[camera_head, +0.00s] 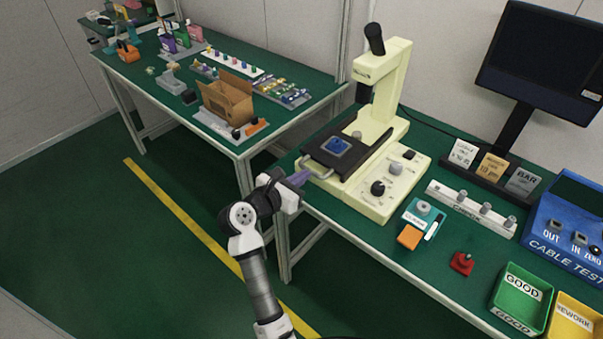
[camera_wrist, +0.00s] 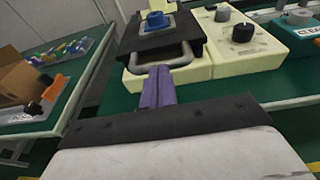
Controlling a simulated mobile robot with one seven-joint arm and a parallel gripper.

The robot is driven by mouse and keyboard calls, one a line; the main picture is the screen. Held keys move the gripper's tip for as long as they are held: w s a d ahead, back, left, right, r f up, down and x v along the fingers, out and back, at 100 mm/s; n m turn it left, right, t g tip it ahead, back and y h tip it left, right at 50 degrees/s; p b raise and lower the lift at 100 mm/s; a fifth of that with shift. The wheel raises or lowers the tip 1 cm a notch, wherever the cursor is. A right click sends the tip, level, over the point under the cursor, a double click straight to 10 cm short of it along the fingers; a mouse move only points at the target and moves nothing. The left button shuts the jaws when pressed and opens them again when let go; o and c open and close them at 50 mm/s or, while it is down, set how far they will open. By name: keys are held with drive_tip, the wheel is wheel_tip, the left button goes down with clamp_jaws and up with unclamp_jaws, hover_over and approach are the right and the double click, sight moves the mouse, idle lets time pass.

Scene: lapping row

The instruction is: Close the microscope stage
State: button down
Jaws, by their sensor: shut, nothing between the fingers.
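The cream microscope (camera_head: 385,95) stands on the green bench. Its black stage (camera_head: 322,150) sticks out toward my arm and carries a blue part (camera_head: 338,146). The stage (camera_wrist: 190,48) also shows in the wrist view, with the blue part (camera_wrist: 156,22) on top. A grey U-shaped handle (camera_wrist: 165,60) is on the stage's front edge. My gripper (camera_head: 299,177) is at the bench edge in front of this handle. Its purple fingers (camera_wrist: 157,85) are shut and empty, with their tips at or very near the handle bar. Whether they touch it I cannot tell.
Knobs (camera_head: 378,187) sit on the microscope base right of the stage. A teal box (camera_head: 422,212), a red piece (camera_head: 462,263) and a green GOOD bin (camera_head: 520,298) stand farther right. A second bench with a cardboard box (camera_head: 228,100) is at the left, with floor between.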

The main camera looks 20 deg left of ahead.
sight(332, 151)
drive_tip(key=shift+w, duration=0.15)
drive_tip(key=x, duration=0.3)
drive_tip(key=r+x, duration=0.1)
drive_tip(key=x, duration=0.3)
drive_tip(key=r+x, duration=0.1)
drive_tip(key=x, duration=0.3)
drive_tip(key=shift+w+d+r+p, duration=0.15)
drive_tip(key=shift+w+d+p, duration=0.2)
drive_tip(key=shift+r, duration=0.2)
drive_tip(key=shift+d+r, duration=0.1)
